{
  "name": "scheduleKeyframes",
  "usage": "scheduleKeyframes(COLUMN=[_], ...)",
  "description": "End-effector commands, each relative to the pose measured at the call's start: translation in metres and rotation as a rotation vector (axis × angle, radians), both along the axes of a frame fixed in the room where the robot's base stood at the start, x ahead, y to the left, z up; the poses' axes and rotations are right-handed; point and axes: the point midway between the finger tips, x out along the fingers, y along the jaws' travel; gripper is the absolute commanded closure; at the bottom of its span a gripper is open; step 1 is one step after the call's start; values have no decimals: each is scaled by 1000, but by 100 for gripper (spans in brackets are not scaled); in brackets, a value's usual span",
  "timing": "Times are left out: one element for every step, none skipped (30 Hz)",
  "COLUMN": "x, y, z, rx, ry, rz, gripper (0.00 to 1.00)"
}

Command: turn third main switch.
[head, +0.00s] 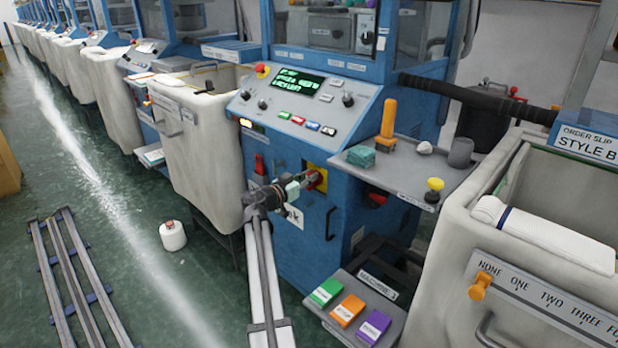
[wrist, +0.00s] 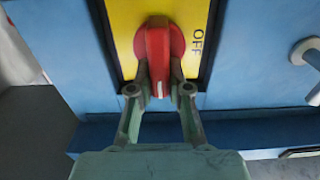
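The main switch is a red rotary knob (wrist: 157,50) on a yellow plate (wrist: 122,22) on the blue front of the machine (head: 288,240). In the head view the yellow plate (head: 322,178) is partly hidden by my arm. The word OFF stands right of the knob in the wrist view. The knob's grip, with a white mark at its end, points down there. My gripper (wrist: 159,78) has its fingers on both sides of this grip and appears shut on it; it also shows in the head view (head: 306,183). The machine's sign (head: 378,284) is small; its number is hard to read.
A control panel (head: 310,108) is above the switch. A shelf (head: 400,175) with small items juts out at right. White fabric bins (head: 195,150) flank the machine. A tray with coloured blocks (head: 347,310) sits low in front.

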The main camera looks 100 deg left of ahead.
Motion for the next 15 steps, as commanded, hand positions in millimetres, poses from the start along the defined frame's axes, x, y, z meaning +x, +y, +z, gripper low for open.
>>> scheduleKeyframes(x=[0, 0, 0, 0, 0, 0, 0, 0, -1, -1, -1, -1, -2, -2, -2], y=[0, 0, 0, 0, 0, 1, 1, 1, 1, 1, 1, 1, 2, 2, 2], z=[0, 0, 0, 0, 0, 0, 0, 0, 0, 0, 0, 0, -1, -1, -1], rx=[0, 0, -1, -2, -3, -5, -8, -12, -18, -23, -29, -39, -47, -57, -70], ry=[0, 0, -1, -3, -5, -8, -13, -18, -28, -35, -44, -59, -71, -86, -106], rz=[0, 0, 0, 0, 0, 0, 0, 0, 0, 0, 0, 0, 0, 0, 0], gripper=[100, 100, 100, 100, 100, 100, 100, 100, 100, 100, 100, 100, 100, 100, 100])
